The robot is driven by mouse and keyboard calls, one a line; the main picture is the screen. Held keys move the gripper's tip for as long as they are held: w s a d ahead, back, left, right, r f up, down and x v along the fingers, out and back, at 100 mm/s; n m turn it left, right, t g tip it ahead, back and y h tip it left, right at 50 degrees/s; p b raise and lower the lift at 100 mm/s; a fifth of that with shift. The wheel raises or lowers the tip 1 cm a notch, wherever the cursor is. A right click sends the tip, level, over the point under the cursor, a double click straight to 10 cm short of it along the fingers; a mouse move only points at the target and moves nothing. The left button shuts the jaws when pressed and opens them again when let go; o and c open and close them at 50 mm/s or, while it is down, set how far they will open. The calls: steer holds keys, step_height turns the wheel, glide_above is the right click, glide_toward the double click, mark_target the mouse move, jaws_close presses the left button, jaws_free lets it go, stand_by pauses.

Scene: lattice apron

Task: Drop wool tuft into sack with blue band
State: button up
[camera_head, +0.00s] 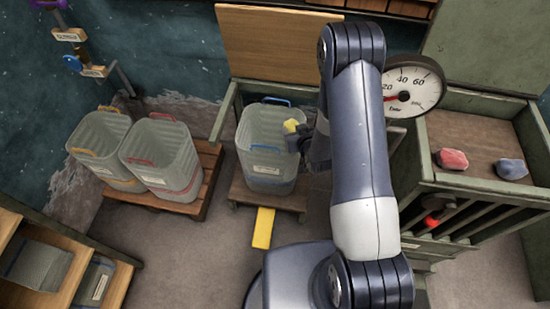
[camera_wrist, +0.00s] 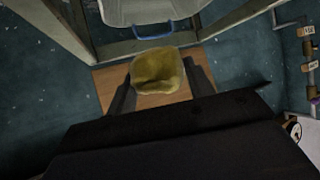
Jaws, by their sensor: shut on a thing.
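A yellow wool tuft (camera_head: 292,126) is held between the fingers of my gripper (camera_head: 298,135), which is shut on it. In the wrist view the tuft (camera_wrist: 158,70) sits between the two dark fingers. The sack with the blue band (camera_head: 267,160) is a pale, translucent, open-topped container with blue handles and a white label, standing upright in the middle. In the head view the tuft overlaps the right part of its mouth; its exact height above the rim is unclear. A blue handle (camera_wrist: 152,33) shows beyond the tuft in the wrist view. My arm hides the area right of the sack.
Left of it, sacks with orange (camera_head: 98,145) and red (camera_head: 160,153) handles stand on a wooden pallet (camera_head: 207,183). At right, a bin (camera_head: 470,135) holds a red tuft (camera_head: 452,159) and a blue tuft (camera_head: 510,168). A dial (camera_head: 412,88) stands behind my arm.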

steer(key=w+a+f+n+g+y+b, duration=0.1)
steer(key=w+a+f+n+y+b, duration=0.15)
steer(key=w, duration=0.35)
steer(key=w+a+f+n+y+b, duration=0.1)
steer(key=w+a+b, duration=0.25)
steer(key=w, duration=0.25)
steer(key=f+b, duration=0.2)
steer(key=b, duration=0.1)
steer(key=w+f+b, duration=0.1)
steer(key=f+b, duration=0.2)
steer(key=shift+d, duration=0.2)
steer(key=o, duration=1)
steer(key=v, duration=1)
steer(key=shift+s+d+r+p, duration=0.15)
steer(key=shift+r+p, duration=0.15)
steer(key=shift+r, duration=0.1)
